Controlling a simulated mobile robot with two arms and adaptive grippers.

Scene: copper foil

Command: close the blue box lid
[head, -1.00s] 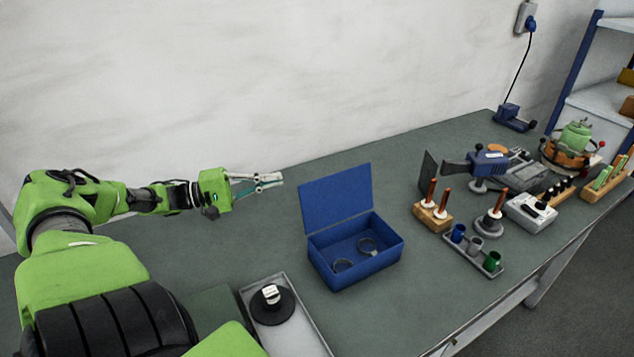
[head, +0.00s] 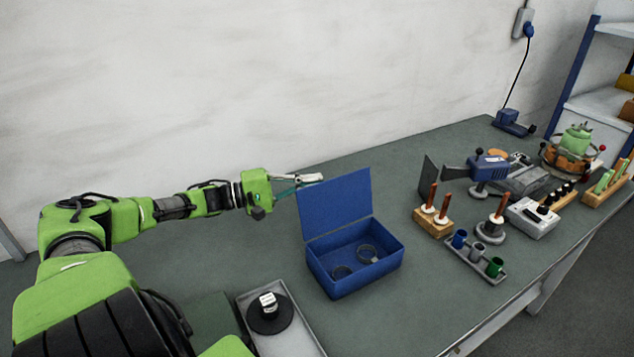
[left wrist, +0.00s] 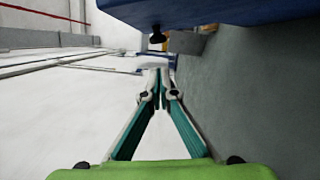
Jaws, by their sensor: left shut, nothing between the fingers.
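The blue box (head: 355,264) stands on the bench with its lid (head: 336,203) raised, upright and leaning slightly back. Round, ring-like items lie inside it. My left gripper (head: 318,177) is shut and empty, at the back left of the lid. Its tips are near the lid's upper left edge, partly behind it; I cannot tell if they touch. In the left wrist view my left gripper (left wrist: 158,72) has its fingertips together, and a blue surface, apparently the lid (left wrist: 210,12), spans the top of the picture. My right gripper is not in view.
A grey tray (head: 300,326) with a black round piece (head: 270,314) lies in front left of the box. To the right stand a wooden block with copper rods (head: 433,220), a cup rack (head: 497,274) and a blue tool (head: 488,167). The wall runs behind the bench.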

